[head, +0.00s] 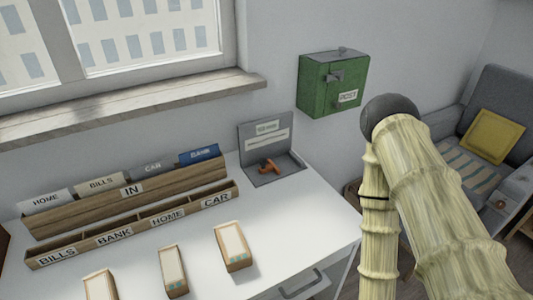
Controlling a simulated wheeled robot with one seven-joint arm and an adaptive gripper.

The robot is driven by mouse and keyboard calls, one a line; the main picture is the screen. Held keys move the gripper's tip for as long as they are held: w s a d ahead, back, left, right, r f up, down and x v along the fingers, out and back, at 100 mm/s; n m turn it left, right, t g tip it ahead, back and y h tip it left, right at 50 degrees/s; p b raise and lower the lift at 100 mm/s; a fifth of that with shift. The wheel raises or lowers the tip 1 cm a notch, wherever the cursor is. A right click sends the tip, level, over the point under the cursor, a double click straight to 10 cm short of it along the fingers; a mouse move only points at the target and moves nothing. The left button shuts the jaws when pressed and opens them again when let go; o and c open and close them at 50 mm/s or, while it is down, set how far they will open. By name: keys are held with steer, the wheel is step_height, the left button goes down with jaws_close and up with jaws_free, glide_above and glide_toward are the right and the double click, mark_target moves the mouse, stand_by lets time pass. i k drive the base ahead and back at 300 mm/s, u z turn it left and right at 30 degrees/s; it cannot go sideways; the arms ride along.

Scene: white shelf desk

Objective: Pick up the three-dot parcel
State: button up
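Three small parcels with tan sides and pale tops stand in a row on the white desk (300,215). One parcel is at the front left (99,286), cut off by the lower picture edge. A middle parcel (173,270) and a right parcel (233,246) stand beside it, with gaps between them. My arm rises on the right side, away from the parcels. My gripper is not in view.
A wooden sorter (130,190) with labelled cards and compartments stands behind the parcels. A grey stand with a brown-handled item (268,167) sits at the desk's back. A green post box (333,82) hangs on the wall. The desk right of the parcels is clear.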

mark_target(237, 255)
steer(key=z, duration=1.1)
steer(key=k, duration=1.05)
steer(key=u, duration=1.4)
